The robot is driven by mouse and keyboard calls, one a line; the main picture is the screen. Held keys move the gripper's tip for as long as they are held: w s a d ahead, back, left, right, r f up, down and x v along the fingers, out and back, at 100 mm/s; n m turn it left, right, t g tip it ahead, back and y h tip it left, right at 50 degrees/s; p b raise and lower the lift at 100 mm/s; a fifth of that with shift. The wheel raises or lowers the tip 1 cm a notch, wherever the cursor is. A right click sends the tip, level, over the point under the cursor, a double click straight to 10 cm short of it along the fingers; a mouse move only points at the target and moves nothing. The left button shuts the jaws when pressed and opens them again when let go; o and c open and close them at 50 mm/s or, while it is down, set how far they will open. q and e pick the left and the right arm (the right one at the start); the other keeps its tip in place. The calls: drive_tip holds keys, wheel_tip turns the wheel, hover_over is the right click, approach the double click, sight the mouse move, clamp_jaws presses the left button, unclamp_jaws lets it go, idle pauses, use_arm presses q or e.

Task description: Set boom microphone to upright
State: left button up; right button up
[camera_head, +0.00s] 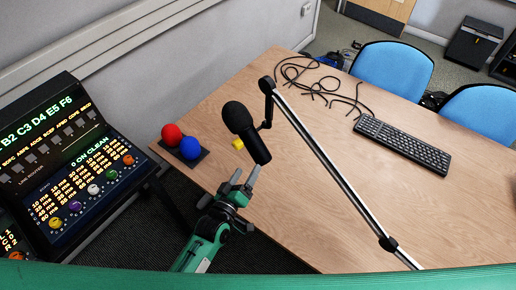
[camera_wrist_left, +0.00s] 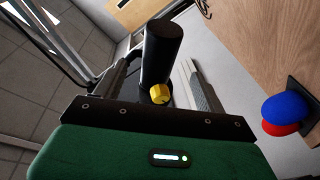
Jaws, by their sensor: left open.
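The boom microphone (camera_head: 240,120) is black, with a round foam head at its upper left and a cylindrical body slanting down to the right. It hangs at the end of a thin silver boom arm (camera_head: 330,170) over the table. My left gripper (camera_head: 244,176) is open just below the microphone's lower end. In the left wrist view the black microphone body (camera_wrist_left: 161,50) shows between the open fingers, without a visible grip. A small yellow knob (camera_wrist_left: 160,94) appears at its near end. My right gripper is not in view.
The wooden table (camera_head: 300,215) carries a black keyboard (camera_head: 402,144), loose black cables (camera_head: 318,88) and a red ball (camera_head: 171,134) and blue ball (camera_head: 190,148) on a dark base. A lit mixing console (camera_head: 75,160) stands left. Blue chairs (camera_head: 392,68) are behind the table.

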sight(255, 158)
use_arm(q)
drive_tip(key=p+x, duration=0.2)
drive_tip(key=x, duration=0.6)
drive_tip(key=shift+w+d, duration=0.1)
drive_tip(key=shift+w, duration=0.15)
drive_tip(key=shift+w+d, duration=0.2)
drive_tip(key=shift+w, duration=0.3)
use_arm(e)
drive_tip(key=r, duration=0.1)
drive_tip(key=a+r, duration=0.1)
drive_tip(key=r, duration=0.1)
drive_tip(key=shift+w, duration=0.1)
use_arm(q)
drive_tip(key=shift+c, duration=0.2)
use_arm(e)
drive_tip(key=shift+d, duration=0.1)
use_arm(q)
drive_tip(key=shift+f, duration=0.1)
drive_tip(key=c, duration=1.3)
drive_tip(key=shift+c, duration=0.2)
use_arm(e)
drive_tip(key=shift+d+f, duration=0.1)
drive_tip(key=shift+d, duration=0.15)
